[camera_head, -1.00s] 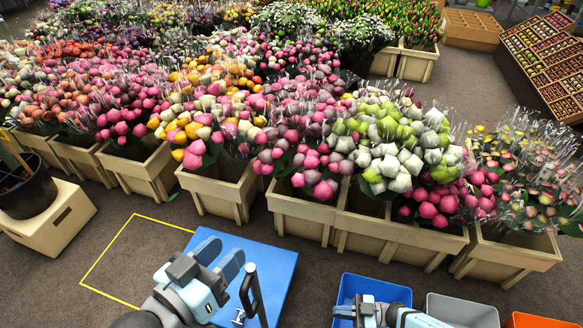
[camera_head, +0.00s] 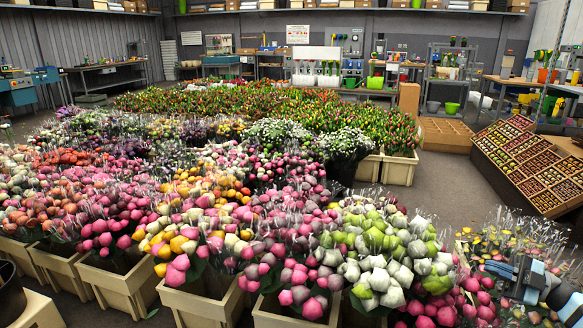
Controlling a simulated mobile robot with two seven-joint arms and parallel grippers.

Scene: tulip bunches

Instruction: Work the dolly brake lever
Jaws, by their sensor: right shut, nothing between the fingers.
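My right gripper (camera_head: 497,275) shows at the lower right edge, in front of the flower bunches there. Its fingers point left and are shut with nothing between them. My left gripper is out of view. The dolly and its brake lever are also out of view, below the picture.
A slanted rack (camera_head: 525,165) of small compartments stands at the right. Clear grey floor (camera_head: 440,185) lies between it and the flowers. Workbenches and shelves (camera_head: 448,75) line the back wall.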

